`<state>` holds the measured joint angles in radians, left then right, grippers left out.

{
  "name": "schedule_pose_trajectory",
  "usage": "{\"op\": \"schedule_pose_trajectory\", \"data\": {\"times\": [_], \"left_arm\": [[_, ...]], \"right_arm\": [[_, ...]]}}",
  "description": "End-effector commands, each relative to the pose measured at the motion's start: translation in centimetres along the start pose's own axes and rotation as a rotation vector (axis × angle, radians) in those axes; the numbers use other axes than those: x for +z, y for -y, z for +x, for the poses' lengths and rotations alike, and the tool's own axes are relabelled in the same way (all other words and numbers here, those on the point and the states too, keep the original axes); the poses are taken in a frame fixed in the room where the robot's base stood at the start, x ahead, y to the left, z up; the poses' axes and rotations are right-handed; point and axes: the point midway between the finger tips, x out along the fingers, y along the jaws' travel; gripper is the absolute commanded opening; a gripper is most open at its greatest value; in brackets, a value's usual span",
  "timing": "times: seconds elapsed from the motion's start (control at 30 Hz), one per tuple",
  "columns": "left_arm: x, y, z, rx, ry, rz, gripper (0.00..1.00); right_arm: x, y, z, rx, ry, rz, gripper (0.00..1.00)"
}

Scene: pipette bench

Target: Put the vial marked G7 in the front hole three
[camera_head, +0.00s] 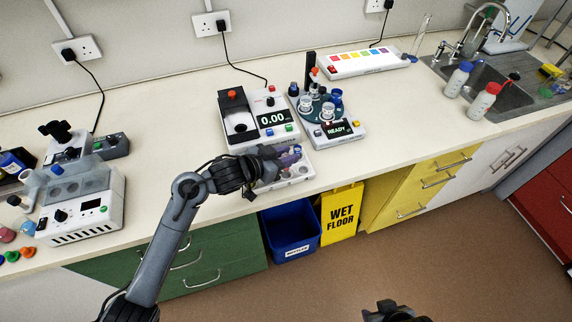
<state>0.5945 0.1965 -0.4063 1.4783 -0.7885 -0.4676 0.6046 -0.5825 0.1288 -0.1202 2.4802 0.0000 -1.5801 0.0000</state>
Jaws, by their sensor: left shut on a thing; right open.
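My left gripper (282,157) is shut on a small vial with a purple tint (289,159). Its label is too small to read, and the fingers hide part of it. The gripper and vial are over a white rack (307,176) at the counter's front edge. Round holes show at the rack's right side, and my gripper covers its left part. I cannot tell whether the vial touches the rack or is partly in a hole. My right gripper (390,309) is open and low at the bottom edge, away from the counter, only partly in view.
Behind the rack stand a balance reading 0.00 (272,119) and a round carousel reading READY (340,130) with several vials. A white-and-grey device (85,215) is at the left. Bottles (484,101) stand by the sink. A blue bin (292,232) stands below the counter.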

Motion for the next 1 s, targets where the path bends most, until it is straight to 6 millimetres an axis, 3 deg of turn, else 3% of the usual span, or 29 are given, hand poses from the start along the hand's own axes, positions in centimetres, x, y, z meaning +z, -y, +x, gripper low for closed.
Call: {"op": "schedule_pose_trajectory", "data": {"times": [0.33,0.97,1.0], "left_arm": [[3.5,-0.1,1.4,0.001,0.001,-0.001,0.01],[4.6,-0.1,1.9,0.001,0.004,-0.001,0.01],[4.6,-0.1,1.9,0.001,0.004,-0.001,0.36]], "right_arm": [[0.2,0.1,0.9,-0.003,-0.002,0.005,0.43],[0.1,0.3,0.9,-0.008,-0.004,0.011,0.43],[0.1,0.3,0.9,-0.008,-0.004,0.011,0.43]]}}
